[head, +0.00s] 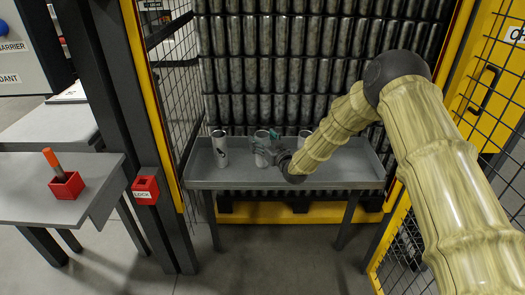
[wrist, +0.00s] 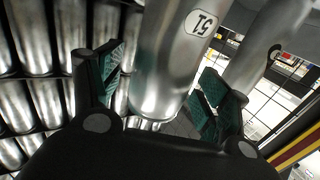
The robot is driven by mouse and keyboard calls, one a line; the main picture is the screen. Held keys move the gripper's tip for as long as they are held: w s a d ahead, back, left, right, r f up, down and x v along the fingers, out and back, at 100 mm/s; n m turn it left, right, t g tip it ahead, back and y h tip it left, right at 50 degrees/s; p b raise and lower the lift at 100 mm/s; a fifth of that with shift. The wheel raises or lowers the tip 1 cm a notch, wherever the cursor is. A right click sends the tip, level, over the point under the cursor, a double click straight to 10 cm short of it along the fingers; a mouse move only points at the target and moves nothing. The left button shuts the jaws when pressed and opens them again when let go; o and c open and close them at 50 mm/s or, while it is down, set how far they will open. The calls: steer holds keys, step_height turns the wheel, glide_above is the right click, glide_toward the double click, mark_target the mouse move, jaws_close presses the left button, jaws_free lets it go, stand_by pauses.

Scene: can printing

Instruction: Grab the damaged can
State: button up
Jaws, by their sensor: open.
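Several silver cans stand on the grey tray table. A left can (head: 220,151) with a dark mark stands clear of my gripper. A middle can (head: 261,158) stands at my gripper (head: 268,146). A third can (head: 304,136) is mostly hidden behind my arm. In the wrist view, my gripper (wrist: 158,88) is open, with its teal-padded fingers on either side of a can (wrist: 170,55) with a round-cornered number label. Contact with that can is not clear. Another can with a dark mark shows at the right (wrist: 262,50). I cannot tell which can is damaged.
The tray table (head: 285,184) has a raised rim. Behind it is a wall of stacked cans (head: 320,60). Mesh fencing and yellow-black posts stand on both sides. At left are a red lock box (head: 146,190) and a side table (head: 30,205) with a red holder (head: 66,186).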

steer(key=shift+w+a, duration=0.1)
steer(key=shift+w, duration=0.05)
steer(key=c, duration=0.8)
steer(key=shift+r, duration=0.15)
